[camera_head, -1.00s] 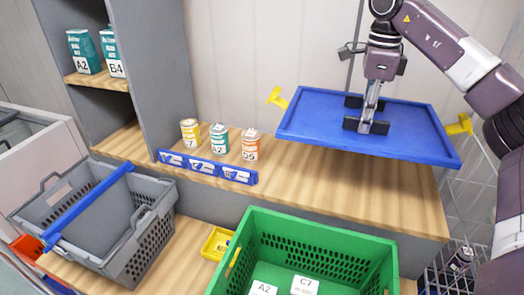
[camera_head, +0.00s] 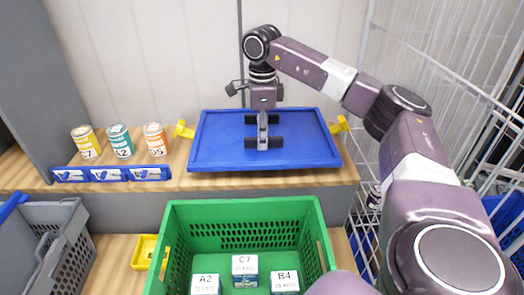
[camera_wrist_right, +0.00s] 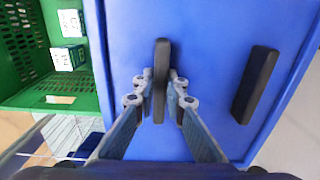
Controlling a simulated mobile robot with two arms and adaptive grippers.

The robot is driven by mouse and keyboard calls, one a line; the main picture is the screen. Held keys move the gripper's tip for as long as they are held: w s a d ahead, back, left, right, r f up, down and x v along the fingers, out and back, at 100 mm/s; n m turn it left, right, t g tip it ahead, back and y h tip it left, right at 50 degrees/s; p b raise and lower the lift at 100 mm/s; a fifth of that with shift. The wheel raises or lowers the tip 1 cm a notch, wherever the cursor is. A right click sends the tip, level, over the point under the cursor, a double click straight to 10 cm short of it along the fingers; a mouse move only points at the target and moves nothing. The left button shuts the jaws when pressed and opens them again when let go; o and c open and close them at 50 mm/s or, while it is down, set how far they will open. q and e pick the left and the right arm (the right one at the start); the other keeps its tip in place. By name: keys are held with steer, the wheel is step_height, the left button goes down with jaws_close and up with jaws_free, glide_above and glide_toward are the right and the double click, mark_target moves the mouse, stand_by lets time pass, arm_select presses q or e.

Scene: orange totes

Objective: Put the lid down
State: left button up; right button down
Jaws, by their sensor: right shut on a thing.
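The lid (camera_head: 215,150) is a flat blue panel with a raised rim, two black bar handles and yellow clips at its sides. It lies level over the wooden shelf at the back; I cannot tell whether it touches the shelf. My right gripper (camera_head: 263,140) points down from above and is shut on the lid's front black handle. In the right wrist view the fingers (camera_wrist_right: 161,88) sit on both sides of this handle (camera_wrist_right: 161,58), with the blue lid (camera_wrist_right: 215,60) filling most of the picture. The other handle (camera_wrist_right: 255,85) is free. My left gripper is not in view.
A green crate (camera_head: 240,207) with several white boxes stands in front of the shelf. Three cans, one an orange can (camera_head: 155,140), stand left of the lid behind blue label holders (camera_head: 108,174). A grey crate (camera_head: 55,222) is at left, a wire rack (camera_head: 440,60) at right.

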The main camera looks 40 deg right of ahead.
step_height(320, 180, down, 4)
steer(key=shift+f+p, duration=0.25)
steer(key=shift+p, duration=0.1)
steer(key=c, duration=2)
jaws_free()
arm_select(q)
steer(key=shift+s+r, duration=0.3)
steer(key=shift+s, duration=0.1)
arm_select(e)
steer(key=shift+o, duration=0.2)
steer(key=shift+r, duration=0.1)
steer(key=shift+w+r, duration=0.1)
steer(key=shift+r, duration=0.2)
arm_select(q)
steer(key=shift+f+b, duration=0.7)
arm_select(e)
step_height(320, 180, up, 11)
steer(key=shift+r, duration=0.15)
